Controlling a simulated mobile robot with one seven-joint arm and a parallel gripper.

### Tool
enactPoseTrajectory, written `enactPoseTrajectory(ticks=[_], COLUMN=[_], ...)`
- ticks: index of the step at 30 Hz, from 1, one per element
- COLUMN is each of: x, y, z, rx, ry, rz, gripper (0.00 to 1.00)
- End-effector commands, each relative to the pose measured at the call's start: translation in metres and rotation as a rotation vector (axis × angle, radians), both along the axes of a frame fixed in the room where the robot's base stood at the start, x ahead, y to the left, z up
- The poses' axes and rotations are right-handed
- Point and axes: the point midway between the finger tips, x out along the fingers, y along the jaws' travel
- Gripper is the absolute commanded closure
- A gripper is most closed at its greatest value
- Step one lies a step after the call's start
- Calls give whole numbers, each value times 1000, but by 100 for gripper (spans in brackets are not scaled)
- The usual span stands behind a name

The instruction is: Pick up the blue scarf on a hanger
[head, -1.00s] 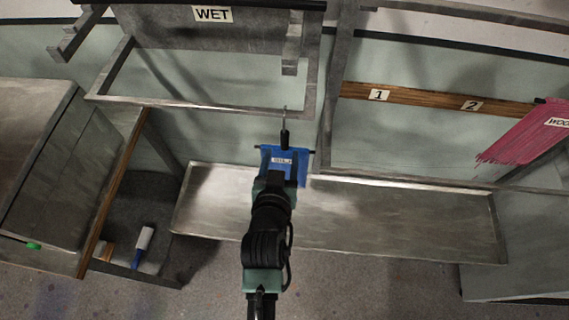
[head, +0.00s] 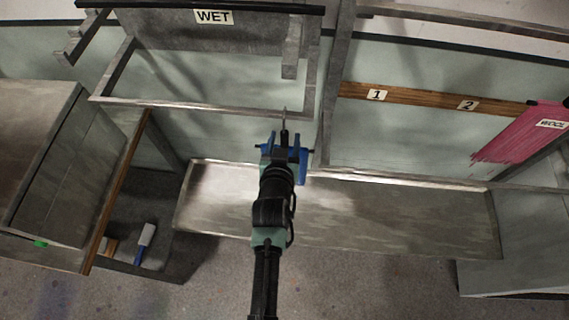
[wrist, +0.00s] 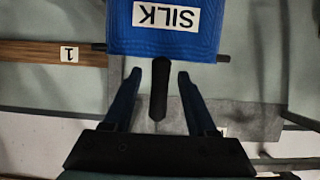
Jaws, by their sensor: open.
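The blue scarf (head: 303,167) hangs from a dark hanger (head: 284,137) near the middle of the head view, partly hidden by my gripper. In the wrist view the blue scarf (wrist: 200,44) is at the top, with a white SILK label upside down. The hanger's black stem (wrist: 159,92) stands between the fingers of my gripper (wrist: 160,78), with a visible gap on both sides. My gripper also shows in the head view (head: 284,150), in front of the scarf. It is open. I cannot tell what the hanger's thin hook hangs on.
A grey metal frame labelled WET (head: 214,17) is behind, at upper left. A wooden rail (head: 420,100) with numbers 1 and 2 runs right to a pink WOOL scarf (head: 530,132). A shallow metal tray (head: 400,225) lies below. A grey cabinet (head: 60,170) stands left, beside a brush (head: 145,240).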

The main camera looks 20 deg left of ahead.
Motion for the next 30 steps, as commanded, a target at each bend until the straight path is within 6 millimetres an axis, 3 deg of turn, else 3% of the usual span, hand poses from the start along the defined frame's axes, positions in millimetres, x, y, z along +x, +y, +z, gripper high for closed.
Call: enactPoseTrajectory(ticks=[3,12,30], x=[0,0,0], y=[0,0,0], z=[0,0,0], rx=[0,0,0], ry=[0,0,0], rz=[0,0,0], gripper=[44,98,100])
